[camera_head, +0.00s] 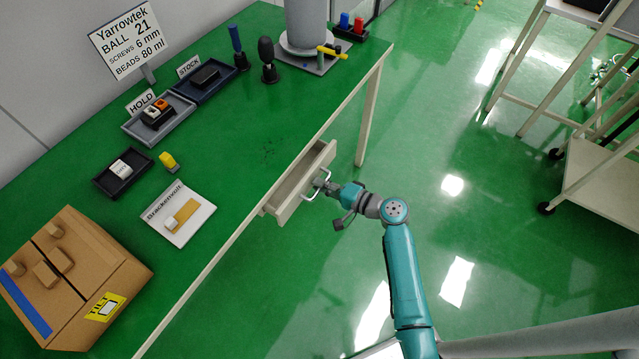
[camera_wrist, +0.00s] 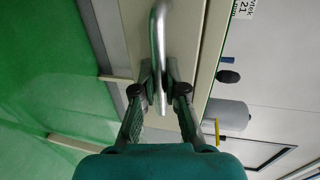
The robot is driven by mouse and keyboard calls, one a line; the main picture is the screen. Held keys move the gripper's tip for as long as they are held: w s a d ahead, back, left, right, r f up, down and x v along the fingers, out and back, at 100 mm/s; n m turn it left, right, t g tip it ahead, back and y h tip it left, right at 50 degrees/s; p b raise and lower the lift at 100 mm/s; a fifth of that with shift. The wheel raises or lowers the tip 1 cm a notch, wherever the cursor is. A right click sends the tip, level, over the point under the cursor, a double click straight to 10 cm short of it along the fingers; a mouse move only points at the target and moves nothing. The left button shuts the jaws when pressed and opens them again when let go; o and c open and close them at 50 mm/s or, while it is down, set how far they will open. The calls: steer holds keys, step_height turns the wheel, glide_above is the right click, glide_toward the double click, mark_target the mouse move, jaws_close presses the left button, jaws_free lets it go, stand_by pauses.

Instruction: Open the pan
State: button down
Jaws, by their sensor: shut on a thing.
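A beige drawer (camera_head: 283,208) under the green-topped bench stands partly pulled out, and some of its inside shows. No cooking pan is visible. A metal bar handle (camera_head: 308,199) is on the drawer's front; it also shows in the wrist view (camera_wrist: 155,32). My gripper (camera_head: 321,183) is at the handle, with my arm reaching from the right. In the wrist view my gripper (camera_wrist: 161,78) has its two fingers shut around the handle bar. The drawer's contents cannot be made out.
The bench (camera_head: 235,150) carries a cardboard box (camera_head: 100,250), a white board (camera_head: 190,228), trays (camera_head: 140,130) and a grey cylinder (camera_head: 305,22). A shelf cart (camera_head: 605,180) stands at the right. The green floor (camera_head: 450,130) between bench and cart is clear.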

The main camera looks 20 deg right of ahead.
steer(key=f+v, duration=0.2)
steer(key=v, duration=0.7)
steer(key=shift+s, duration=0.2)
steer(key=shift+d, duration=0.1)
steer(key=c, duration=1.2)
jaws_free()
steer(key=v, duration=1.2)
